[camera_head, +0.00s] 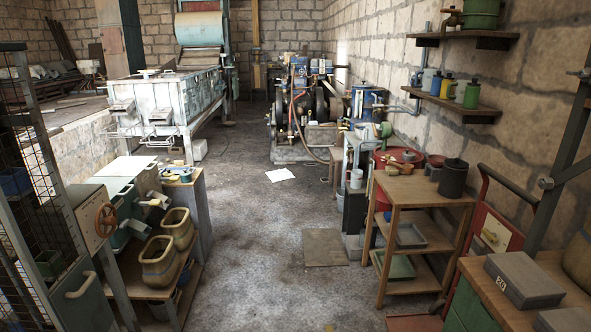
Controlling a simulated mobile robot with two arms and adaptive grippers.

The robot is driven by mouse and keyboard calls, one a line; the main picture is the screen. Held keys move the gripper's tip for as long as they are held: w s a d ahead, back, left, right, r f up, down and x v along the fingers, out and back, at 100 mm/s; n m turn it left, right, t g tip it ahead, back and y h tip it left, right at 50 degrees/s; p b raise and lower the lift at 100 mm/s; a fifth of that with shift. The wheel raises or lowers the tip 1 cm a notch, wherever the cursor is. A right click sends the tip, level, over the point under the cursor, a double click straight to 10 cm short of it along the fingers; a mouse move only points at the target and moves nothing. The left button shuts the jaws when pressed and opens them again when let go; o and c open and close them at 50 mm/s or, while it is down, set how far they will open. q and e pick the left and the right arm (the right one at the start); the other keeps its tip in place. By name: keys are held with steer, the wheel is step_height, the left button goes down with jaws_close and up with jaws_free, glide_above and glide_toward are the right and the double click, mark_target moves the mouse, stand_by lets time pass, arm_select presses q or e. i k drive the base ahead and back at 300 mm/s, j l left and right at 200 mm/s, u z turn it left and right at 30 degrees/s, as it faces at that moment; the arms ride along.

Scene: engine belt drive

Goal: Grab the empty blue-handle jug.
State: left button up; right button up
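I cannot clearly make out a jug with a blue handle. A small pale jug or can (356,178) stands on the dark stand left of the wooden shelf table, but its handle is too small to judge. Two tan tub-like containers (160,262) sit on the low bench at the left. A small blue item (178,174) with a yellowish top lies on the grey cabinet behind them. Whether any of these is empty cannot be told. Neither of my grippers shows in the head view.
Open concrete floor (250,235) runs down the middle, with a white paper (280,174) and a flat brown board (324,247). The wooden shelf table (410,188) and green workbench (478,302) stand at the right. A mesh cage (40,190) stands at the left, an engine (310,105) behind.

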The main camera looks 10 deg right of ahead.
mark_target(427, 76)
steer(key=i+j+z, duration=0.15)
steer(key=i, duration=1.6)
steer(key=i+z, duration=0.4)
steer(key=i, duration=0.15)
steer(key=i+j+z, duration=0.35)
steer(key=i, duration=0.15)
steer(key=i+j+z, duration=0.25)
steer(key=i+z, duration=0.15)
steer(key=i, duration=0.15)
